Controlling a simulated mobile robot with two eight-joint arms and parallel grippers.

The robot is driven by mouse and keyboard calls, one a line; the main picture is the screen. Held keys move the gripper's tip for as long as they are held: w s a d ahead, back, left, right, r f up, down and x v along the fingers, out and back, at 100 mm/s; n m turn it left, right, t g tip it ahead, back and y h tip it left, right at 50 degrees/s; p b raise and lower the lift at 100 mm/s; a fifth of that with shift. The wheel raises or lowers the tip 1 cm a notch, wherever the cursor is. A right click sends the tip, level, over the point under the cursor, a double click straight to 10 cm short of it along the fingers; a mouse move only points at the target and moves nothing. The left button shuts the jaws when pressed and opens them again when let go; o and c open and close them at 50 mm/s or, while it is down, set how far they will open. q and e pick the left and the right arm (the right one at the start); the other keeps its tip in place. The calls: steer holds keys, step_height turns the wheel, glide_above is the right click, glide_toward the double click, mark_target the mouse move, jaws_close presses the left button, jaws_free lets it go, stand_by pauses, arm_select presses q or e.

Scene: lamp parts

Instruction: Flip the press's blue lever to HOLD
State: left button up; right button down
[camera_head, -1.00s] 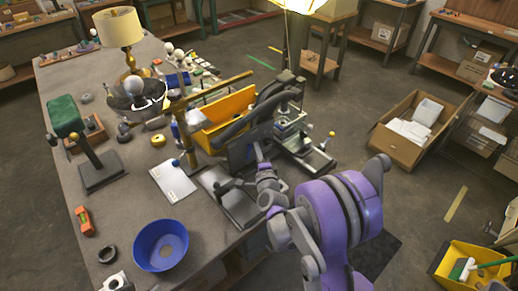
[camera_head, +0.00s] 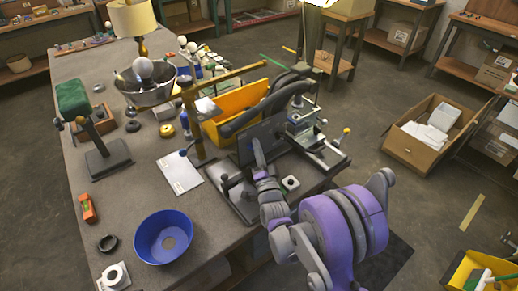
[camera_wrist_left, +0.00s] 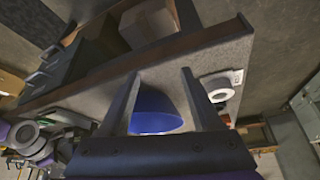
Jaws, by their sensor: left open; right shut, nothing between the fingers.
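A small blue knob (camera_head: 183,152) shows beside the foot of an upright brass post (camera_head: 189,122); I cannot tell for sure that it is the press's lever, and no HOLD mark can be read. Dark metal fixtures stand around the post, including a dark plate base (camera_head: 236,204) with a black-knobbed rod.
The blue bowl also stands at the table's near end (camera_head: 163,250). A white sheet (camera_head: 180,173) lies left of the dark base. A yellow bin (camera_head: 228,118) stands behind the post, and a green-padded stand (camera_head: 73,97) at left. Grey tabletop between bowl and stand is mostly bare.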

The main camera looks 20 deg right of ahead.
stand_by(0.6)
steer(key=s+r+b+v, duration=0.1)
steer(key=r+b+v, duration=0.2)
steer(key=v, duration=1.3)
steer(key=shift+s+b, duration=0.25)
steer(key=shift+b, duration=0.2)
steer(key=shift+a, duration=0.1)
steer(key=s+f+n+g+y+p, duration=0.1)
steer(key=s+n+g+p, duration=0.6)
steer(key=s+n+g, duration=0.5)
steer(key=s+g, duration=0.3)
steer(key=s, duration=0.1)
steer(key=shift+f+g, duration=0.4)
